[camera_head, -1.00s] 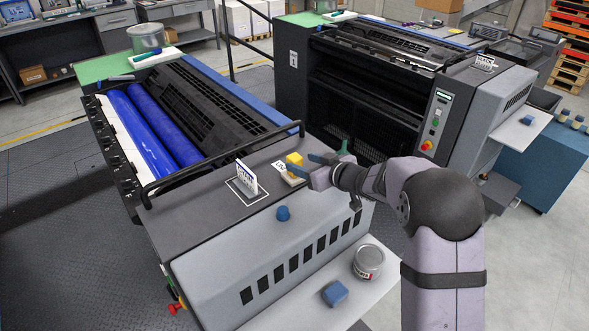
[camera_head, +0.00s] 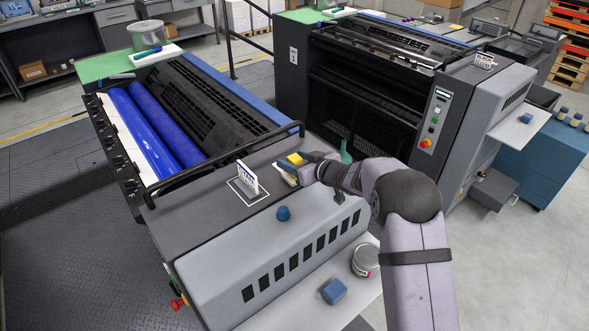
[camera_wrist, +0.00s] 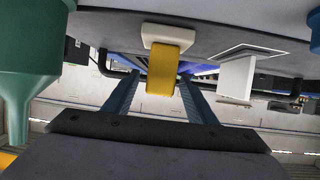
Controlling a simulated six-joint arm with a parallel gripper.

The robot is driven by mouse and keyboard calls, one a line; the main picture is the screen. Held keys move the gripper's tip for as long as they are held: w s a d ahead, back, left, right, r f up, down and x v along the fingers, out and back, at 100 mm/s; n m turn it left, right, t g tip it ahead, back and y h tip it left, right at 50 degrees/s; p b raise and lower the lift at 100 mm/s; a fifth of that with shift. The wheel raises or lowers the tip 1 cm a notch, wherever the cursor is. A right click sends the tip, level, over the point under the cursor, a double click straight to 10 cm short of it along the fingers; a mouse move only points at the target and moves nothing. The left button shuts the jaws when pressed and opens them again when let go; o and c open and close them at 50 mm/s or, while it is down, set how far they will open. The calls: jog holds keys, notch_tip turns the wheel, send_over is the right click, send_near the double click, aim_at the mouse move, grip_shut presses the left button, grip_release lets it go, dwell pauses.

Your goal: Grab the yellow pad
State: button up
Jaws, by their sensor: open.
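The yellow pad (camera_head: 295,159) sits on a small white base on the dark top of the near press unit. In the wrist view, the yellow pad (camera_wrist: 162,72) and its white base (camera_wrist: 168,34) show upside down. My gripper (camera_head: 290,167) is at the pad in the head view and partly covers the base. In the wrist view my gripper (camera_wrist: 158,80) is open, with one blue finger on each side of the pad in the picture. I cannot tell whether either finger touches it.
A white card stand (camera_head: 246,181) is left of the pad, inside a white outline. A green funnel-like object (camera_head: 346,152) is close by on the right. A blue knob (camera_head: 283,213) is in front. A black rail (camera_head: 225,158) runs behind.

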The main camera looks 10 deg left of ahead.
jog(key=shift+c, duration=0.7)
jog(key=c, duration=1)
jog(key=shift+c, duration=0.2)
jog(key=shift+r, duration=0.15)
notch_tip(320, 180, up, 10)
jog(key=shift+f, duration=0.1)
